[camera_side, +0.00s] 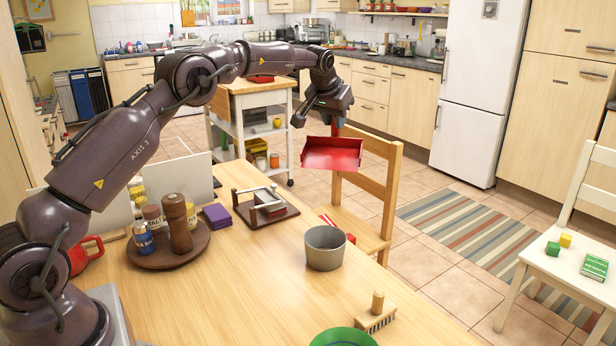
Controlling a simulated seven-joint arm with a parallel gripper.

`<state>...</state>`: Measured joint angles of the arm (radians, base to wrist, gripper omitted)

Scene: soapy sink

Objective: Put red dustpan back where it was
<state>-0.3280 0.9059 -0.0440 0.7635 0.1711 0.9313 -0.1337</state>
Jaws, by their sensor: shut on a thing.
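The red dustpan (333,153) hangs in the air beyond the far edge of the wooden table, in front of the wooden chair's backrest in the picture. Its open pan faces the camera, and its handle points up. My gripper (335,124) is above it, pointing down, and is shut on the dustpan at its handle. The jaws hide most of the handle.
On the table (240,290) are a grey bucket (325,248), a brush (376,314), a green dish (343,338), a napkin holder (266,205) and a round tray (168,257). The wooden chair (372,200) and a kitchen trolley (251,130) stand beyond.

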